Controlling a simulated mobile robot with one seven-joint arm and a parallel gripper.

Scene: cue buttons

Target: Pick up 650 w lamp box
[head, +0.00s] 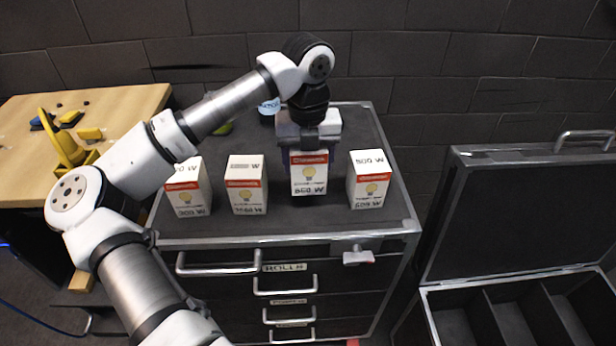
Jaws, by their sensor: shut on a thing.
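My gripper (308,150) points down and is shut on the third lamp box from the left (308,176), whose label looks like 650 W seen upside down. A dark patch shows beneath this box; I cannot tell how far it is off the top. The other lamp boxes are at far left (186,190), second from left (246,186) and far right (369,182). The far-left box is partly covered by my arm.
An open case (520,215) with empty compartments is at the right. A wooden table (130,105) with yellow items (65,150) is at the left. A brick wall (420,60) is behind. A blue-and-white round item (268,107) sits at the cabinet's back.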

